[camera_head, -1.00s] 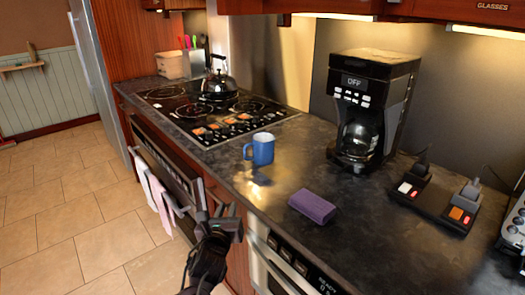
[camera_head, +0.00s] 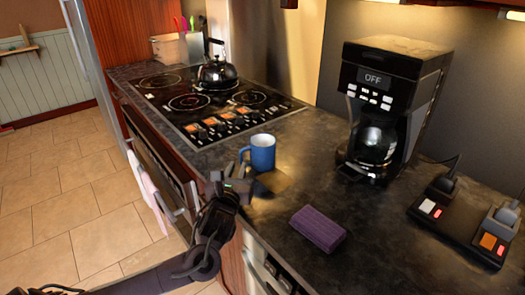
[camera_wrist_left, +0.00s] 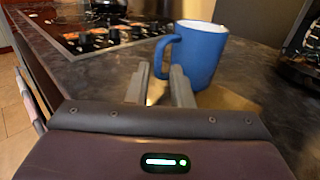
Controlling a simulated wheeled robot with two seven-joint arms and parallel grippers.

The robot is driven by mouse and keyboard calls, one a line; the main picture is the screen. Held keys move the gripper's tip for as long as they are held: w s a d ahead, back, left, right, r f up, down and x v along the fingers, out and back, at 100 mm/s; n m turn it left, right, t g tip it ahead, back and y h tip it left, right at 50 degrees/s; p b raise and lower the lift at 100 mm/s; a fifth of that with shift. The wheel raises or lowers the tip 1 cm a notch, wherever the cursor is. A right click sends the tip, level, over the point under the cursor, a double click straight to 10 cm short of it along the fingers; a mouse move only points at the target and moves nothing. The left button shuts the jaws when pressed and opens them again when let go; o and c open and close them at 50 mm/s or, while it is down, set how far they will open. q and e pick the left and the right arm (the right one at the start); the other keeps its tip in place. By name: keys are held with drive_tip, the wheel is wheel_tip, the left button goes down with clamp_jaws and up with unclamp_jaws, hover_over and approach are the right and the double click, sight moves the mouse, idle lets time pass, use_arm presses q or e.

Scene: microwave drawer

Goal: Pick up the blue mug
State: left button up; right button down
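The blue mug (camera_head: 263,152) stands upright on the dark counter, just in front of the cooktop, with its handle toward the left. My left gripper (camera_head: 230,174) is at the counter's front edge, just left of the mug. In the left wrist view, the mug (camera_wrist_left: 203,52) is straight ahead and slightly right. The left gripper's fingers (camera_wrist_left: 160,68) are apart and empty, with the mug's handle beyond the gap between their tips. Whether a finger touches the mug is unclear. My right gripper is not in view.
A purple block (camera_head: 318,229) lies on the counter to the mug's right. A coffee maker (camera_head: 390,105) stands behind it. The cooktop (camera_head: 205,108) carries a black kettle (camera_head: 217,73). A dark switch box (camera_head: 462,225) is at right. Counter around the mug is clear.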

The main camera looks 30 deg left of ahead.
sight(240, 157)
use_arm(q)
drive_tip(key=x, duration=0.4)
drive_tip(key=shift+a+r+p, duration=0.1)
drive_tip(key=shift+r+p, duration=0.15)
drive_tip(key=shift+p, duration=0.15)
drive_tip(key=shift+w+a+f, duration=0.1)
drive_tip(key=shift+w, duration=0.15)
clamp_jaws()
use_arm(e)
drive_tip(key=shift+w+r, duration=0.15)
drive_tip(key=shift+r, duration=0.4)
